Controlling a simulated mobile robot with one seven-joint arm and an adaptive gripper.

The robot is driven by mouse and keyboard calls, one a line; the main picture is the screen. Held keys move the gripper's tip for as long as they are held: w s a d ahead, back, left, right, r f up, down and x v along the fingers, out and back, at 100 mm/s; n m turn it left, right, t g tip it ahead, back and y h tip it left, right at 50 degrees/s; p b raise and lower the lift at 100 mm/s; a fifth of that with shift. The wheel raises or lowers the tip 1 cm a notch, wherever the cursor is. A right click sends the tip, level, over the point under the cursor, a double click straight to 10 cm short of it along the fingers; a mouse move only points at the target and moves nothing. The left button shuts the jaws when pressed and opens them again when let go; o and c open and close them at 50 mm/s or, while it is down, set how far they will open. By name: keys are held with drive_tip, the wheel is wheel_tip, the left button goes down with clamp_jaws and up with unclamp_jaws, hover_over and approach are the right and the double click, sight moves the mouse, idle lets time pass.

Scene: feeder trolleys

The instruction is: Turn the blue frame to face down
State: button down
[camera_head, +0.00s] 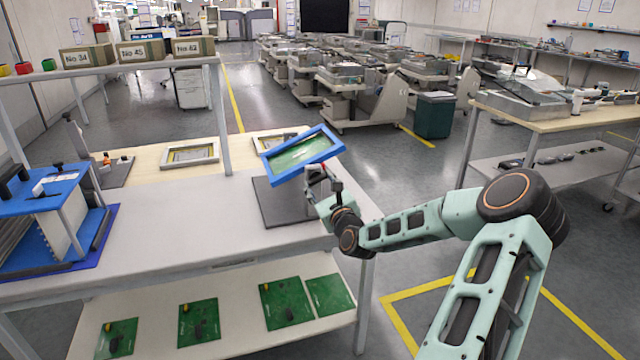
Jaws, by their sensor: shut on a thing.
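The blue frame (267,173) is a rectangular blue border around a green board (302,152). It is held in the air, tilted, above a dark grey plate (268,207) near the right end of the table. My gripper (318,172) is at the frame's lower right edge and is shut on it. The fingertips are small and partly hidden by the frame, so the exact grip point is hard to see.
The grey table (150,236) has clear room left of the plate. A blue fixture (45,190) stands at its left end. Two pale frames (190,153) lie behind on a wooden surface. A shelf post (220,120) rises behind the plate. Green boards (198,322) lie on the lower shelf.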

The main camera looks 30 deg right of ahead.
drive_tip(key=shift+m, duration=2.3)
drive_tip(key=c, duration=1.1)
unclamp_jaws()
drive_tip(key=shift+s+a, duration=0.1)
drive_tip(key=v, duration=1.1)
drive_tip(key=shift+s+a, duration=0.2)
drive_tip(key=shift+s, duration=0.15)
